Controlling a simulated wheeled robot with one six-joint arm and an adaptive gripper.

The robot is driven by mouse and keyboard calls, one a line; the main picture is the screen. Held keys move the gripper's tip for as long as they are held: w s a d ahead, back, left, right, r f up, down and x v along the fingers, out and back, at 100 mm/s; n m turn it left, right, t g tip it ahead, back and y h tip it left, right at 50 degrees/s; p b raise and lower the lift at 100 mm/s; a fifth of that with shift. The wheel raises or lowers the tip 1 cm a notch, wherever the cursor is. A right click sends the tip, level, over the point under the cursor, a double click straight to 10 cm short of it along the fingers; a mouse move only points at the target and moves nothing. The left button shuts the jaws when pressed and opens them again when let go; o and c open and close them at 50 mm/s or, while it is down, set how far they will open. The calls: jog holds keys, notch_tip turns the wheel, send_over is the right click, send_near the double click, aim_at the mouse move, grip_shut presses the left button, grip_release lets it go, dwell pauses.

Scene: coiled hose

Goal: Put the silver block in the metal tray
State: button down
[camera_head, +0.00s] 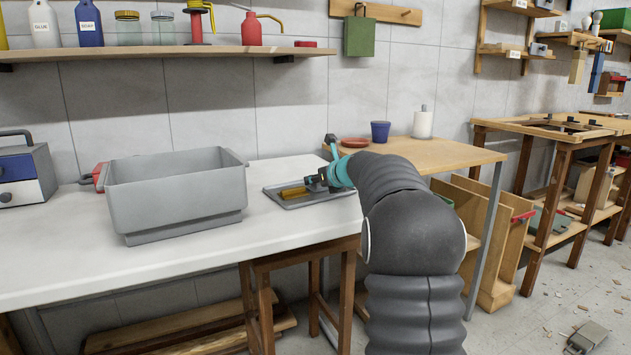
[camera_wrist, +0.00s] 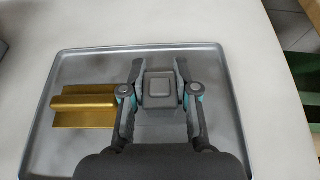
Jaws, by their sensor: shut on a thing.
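The silver block (camera_wrist: 159,88) is a small grey square piece with a raised square top. My gripper (camera_wrist: 160,72) is shut on it, with one finger on its left side and one on its right. The metal tray (camera_wrist: 225,130) is a shallow grey rectangle below the block, and the block is within its outline. I cannot tell whether the block touches the tray floor. In the head view, my gripper (camera_head: 318,183) is low over the tray (camera_head: 331,197) on the white table, and the block cannot be made out there.
A gold, ridged bar (camera_wrist: 84,103) lies in the tray just left of my gripper; it also shows in the head view (camera_head: 293,192). A large grey bin (camera_head: 180,195) stands left of the tray. A red item (camera_head: 99,176) is behind the bin. A toolbox (camera_head: 25,175) is at far left.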

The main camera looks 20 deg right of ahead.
jog(key=c, duration=0.9)
grip_release()
jog(key=shift+f, duration=0.1)
jog(key=shift+s+r, duration=0.15)
jog(key=shift+r, duration=0.05)
jog(key=v, duration=1.1)
jog(key=shift+s, duration=0.35)
